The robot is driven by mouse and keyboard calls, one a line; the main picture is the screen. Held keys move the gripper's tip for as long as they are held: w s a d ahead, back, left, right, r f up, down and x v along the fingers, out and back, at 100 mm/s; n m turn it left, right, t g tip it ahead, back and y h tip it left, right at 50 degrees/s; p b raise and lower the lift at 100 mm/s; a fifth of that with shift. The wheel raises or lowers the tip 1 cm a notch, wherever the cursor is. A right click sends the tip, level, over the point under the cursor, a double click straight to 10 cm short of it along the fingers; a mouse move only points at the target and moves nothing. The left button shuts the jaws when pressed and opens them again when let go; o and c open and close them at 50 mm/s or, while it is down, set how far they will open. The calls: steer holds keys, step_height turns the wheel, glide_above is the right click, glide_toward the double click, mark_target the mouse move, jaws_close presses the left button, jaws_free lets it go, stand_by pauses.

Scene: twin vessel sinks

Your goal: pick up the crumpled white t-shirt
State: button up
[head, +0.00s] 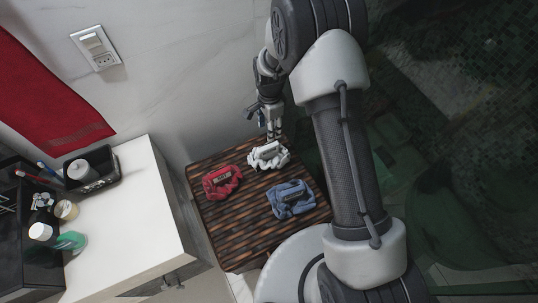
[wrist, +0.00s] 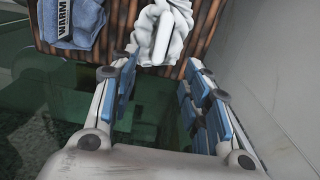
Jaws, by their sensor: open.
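The crumpled white t-shirt (head: 268,155) lies bunched up on the dark striped wooden table, near its far edge. In the wrist view the white t-shirt (wrist: 162,30) shows at the top centre, just beyond my fingers and partly cut off by the frame. My gripper (head: 272,132) is at the table's far edge, close behind the t-shirt in the head view. In the wrist view my gripper (wrist: 160,75) is open, its two blue-padded fingers apart with nothing held between them. I cannot tell whether a fingertip touches the t-shirt.
A crumpled red cloth (head: 222,182) and a folded blue cloth (head: 291,198) lie on the wooden table (head: 235,235) near the t-shirt. A marble wall (head: 205,75) rises close behind. A white cabinet (head: 125,215) holding toiletries stands at the left.

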mark_target(269, 146)
step_height(269, 146, down, 9)
steer(key=shift+r+b, duration=0.1)
steer(key=shift+b, duration=1.05)
steer(key=shift+w+a+f+b, duration=0.15)
steer(key=shift+f+b, duration=0.95)
steer(key=shift+f, duration=1.5)
steer(key=shift+f+b, duration=0.3)
steer(key=shift+c, duration=0.3)
jaws_close()
